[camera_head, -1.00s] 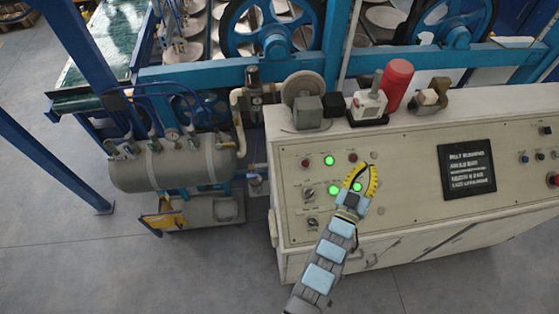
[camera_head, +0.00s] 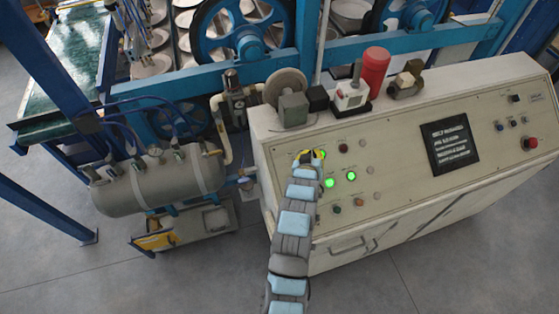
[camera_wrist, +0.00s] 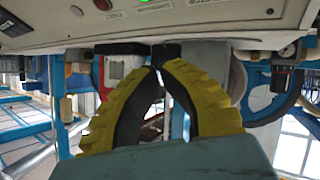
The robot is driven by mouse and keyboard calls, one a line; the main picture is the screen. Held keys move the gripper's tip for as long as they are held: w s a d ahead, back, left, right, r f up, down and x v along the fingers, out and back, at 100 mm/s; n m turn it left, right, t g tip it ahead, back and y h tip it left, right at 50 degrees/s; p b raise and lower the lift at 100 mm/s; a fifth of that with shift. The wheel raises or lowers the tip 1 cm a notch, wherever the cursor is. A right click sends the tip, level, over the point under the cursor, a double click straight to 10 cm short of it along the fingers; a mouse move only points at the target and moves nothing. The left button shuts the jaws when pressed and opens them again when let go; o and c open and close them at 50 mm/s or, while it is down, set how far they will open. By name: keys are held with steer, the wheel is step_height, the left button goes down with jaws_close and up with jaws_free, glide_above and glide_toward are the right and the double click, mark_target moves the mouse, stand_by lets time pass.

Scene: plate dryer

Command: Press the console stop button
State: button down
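The pale console (camera_head: 440,175) fills the right half of the head view, its panel sloping toward me. Its upper left holds a dark red button (camera_head: 343,148) and lit green buttons (camera_head: 329,183). A larger red button (camera_head: 530,142) sits at the far right. The labels are too small to read, so I cannot tell which is the stop button.
A red cylinder (camera_head: 376,68) and small boxes stand on the console's top ledge. A grey tank (camera_head: 160,180) with hoses is to the left. Blue machine frames and wheels (camera_head: 240,35) rise behind. Grey floor lies open in front.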

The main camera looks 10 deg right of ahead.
steer(key=shift+a+f, duration=0.2)
steer(key=shift+a, duration=0.05)
stand_by(0.3)
steer(key=w+f+b, duration=0.1)
steer(key=f, duration=0.1)
steer(key=w+f+b, duration=0.1)
steer(key=f+b, duration=0.1)
steer(key=w+f+b, duration=0.1)
steer(key=f, duration=0.1)
steer(key=shift+w+a+f+b, duration=0.15)
steer(key=shift+w+f+b, duration=0.15)
steer(key=shift+w, duration=0.05)
steer(key=shift+w+f+b, duration=0.4)
steer(key=shift+f+b, duration=0.1)
steer(key=shift+b, duration=0.05)
steer(key=shift+f, duration=0.1)
stand_by(0.9)
steer(key=shift+w+f+b, duration=0.2)
steer(key=shift+f+b, duration=0.1)
steer(key=shift+b, duration=0.25)
